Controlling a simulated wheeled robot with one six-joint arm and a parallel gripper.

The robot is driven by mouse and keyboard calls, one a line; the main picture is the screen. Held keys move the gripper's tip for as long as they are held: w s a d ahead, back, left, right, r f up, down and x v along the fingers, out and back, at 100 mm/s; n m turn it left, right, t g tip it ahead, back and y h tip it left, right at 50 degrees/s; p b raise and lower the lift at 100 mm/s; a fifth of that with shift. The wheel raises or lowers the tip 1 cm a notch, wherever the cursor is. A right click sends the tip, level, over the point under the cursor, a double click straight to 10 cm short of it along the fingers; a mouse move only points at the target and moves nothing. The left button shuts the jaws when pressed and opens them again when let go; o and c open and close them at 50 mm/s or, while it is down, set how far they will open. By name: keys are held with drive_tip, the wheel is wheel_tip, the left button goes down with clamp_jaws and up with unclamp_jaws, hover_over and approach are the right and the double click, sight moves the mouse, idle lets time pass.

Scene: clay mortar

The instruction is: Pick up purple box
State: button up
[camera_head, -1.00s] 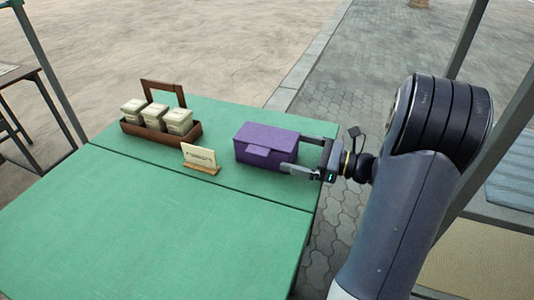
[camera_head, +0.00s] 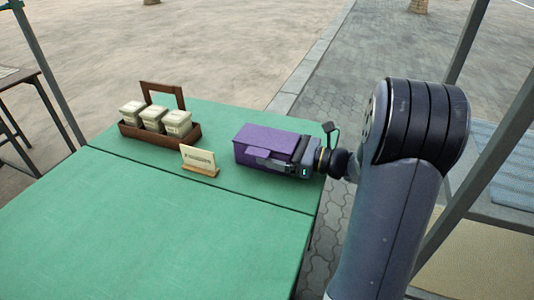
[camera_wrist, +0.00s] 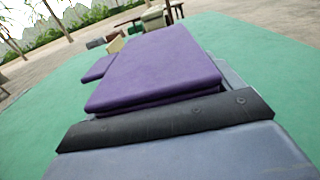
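The purple box (camera_head: 262,137) with a closed lid sits on the green table near its right edge. My gripper (camera_head: 277,149) reaches in from the right, around the box's right part. One dark finger lies along the box's near side; the far finger is mostly hidden behind the box. The fingers are apart with the box between them, and I cannot see firm contact. In the wrist view, the purple lid (camera_wrist: 160,65) fills the middle, with the latch side at the left and dark gripper parts in front.
A brown wooden caddy (camera_head: 135,133) with several pale lidded jars stands to the left of the box. A small sign on a wooden stand (camera_head: 200,170) is left of the box, near the table seam. The front of the green table (camera_head: 150,230) is clear.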

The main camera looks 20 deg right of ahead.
drive_tip(key=c, duration=0.8)
drive_tip(key=shift+c, duration=0.2)
